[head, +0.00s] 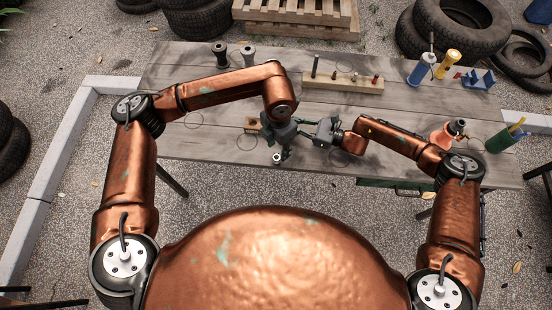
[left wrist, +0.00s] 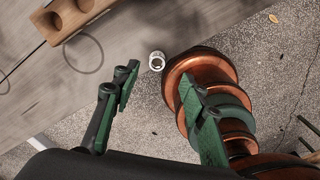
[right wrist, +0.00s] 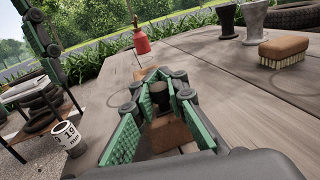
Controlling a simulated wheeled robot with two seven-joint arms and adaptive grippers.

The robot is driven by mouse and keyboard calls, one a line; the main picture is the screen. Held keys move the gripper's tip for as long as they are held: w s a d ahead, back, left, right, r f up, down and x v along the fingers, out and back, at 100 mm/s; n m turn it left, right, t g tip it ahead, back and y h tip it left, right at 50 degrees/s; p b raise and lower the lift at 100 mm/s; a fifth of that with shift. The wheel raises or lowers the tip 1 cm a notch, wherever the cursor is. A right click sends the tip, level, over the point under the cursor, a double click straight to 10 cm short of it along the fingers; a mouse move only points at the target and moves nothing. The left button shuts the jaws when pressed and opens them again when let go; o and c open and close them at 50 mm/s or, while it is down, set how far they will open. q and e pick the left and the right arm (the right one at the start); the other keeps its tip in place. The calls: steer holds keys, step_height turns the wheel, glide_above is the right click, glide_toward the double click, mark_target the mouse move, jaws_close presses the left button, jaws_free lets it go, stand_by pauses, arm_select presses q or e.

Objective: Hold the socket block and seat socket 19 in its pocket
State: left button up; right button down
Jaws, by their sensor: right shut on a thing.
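Socket 19 (right wrist: 68,138) is a light metal cylinder marked 19, upright left of my right gripper in the right wrist view. The wooden socket block (head: 252,123) shows empty round pockets in the left wrist view (left wrist: 70,18). My right gripper (right wrist: 155,112) is shut on the block, a dark cylinder between its fingers.
A wooden rack (head: 342,84) with several upright pieces stands at the back of the table. A brush (right wrist: 284,50) lies on the table. The front-left tabletop is clear.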

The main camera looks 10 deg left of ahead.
mark_target(276, 158)
arm_select(q)
steer(key=shift+a+f, duration=0.15)
steer(key=shift+f, duration=1.6)
steer(key=shift+a+f, duration=0.15)
steer(key=shift+f, duration=1.55)
steer(key=shift+c, duration=0.3)
jaws_close()
